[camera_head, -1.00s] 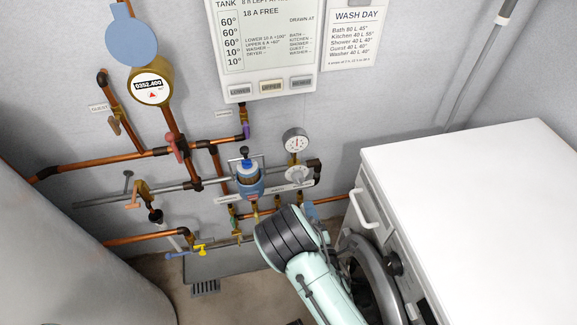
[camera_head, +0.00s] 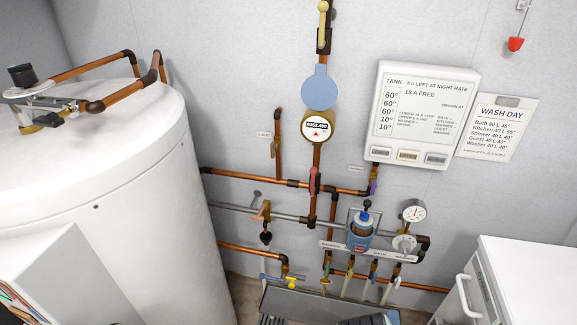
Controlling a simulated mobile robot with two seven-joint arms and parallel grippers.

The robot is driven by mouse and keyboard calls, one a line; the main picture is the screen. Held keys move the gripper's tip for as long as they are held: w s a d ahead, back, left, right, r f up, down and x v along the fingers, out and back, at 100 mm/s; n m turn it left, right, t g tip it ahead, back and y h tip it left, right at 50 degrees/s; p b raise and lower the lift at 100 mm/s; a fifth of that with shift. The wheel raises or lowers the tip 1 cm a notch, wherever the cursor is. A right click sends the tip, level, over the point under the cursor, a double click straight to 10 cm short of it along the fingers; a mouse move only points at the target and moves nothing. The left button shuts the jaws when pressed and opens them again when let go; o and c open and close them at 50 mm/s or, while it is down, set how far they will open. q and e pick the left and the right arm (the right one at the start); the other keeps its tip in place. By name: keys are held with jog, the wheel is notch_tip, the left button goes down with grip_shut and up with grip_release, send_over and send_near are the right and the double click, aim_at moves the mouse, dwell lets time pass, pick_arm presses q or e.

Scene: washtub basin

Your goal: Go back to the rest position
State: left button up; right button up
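Neither of my grippers shows in the head view. A dark shape at the bottom edge, right of centre, is mostly cut off, and I cannot tell whether it is part of my arm. The copper pipework (camera_head: 270,178) runs along the grey wall. The blue-bodied filter (camera_head: 360,233) and the pressure gauge (camera_head: 414,211) sit on it, with the round meter (camera_head: 317,128) above. No gripper is seen touching any of these.
A large white tank (camera_head: 130,200) fills the left side. A white appliance (camera_head: 525,270) with a handle stands at lower right. A control panel (camera_head: 420,115) and a WASH DAY sign (camera_head: 498,128) are on the wall. A grey trough (camera_head: 320,303) lies below the pipes.

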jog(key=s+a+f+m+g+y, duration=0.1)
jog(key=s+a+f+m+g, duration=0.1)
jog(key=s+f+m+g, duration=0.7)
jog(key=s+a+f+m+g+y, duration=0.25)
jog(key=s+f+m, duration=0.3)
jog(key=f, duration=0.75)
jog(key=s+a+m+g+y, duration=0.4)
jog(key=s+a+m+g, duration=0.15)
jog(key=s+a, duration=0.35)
pick_arm(q)
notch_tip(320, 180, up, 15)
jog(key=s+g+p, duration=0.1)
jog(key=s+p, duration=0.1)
jog(key=p, duration=1.3)
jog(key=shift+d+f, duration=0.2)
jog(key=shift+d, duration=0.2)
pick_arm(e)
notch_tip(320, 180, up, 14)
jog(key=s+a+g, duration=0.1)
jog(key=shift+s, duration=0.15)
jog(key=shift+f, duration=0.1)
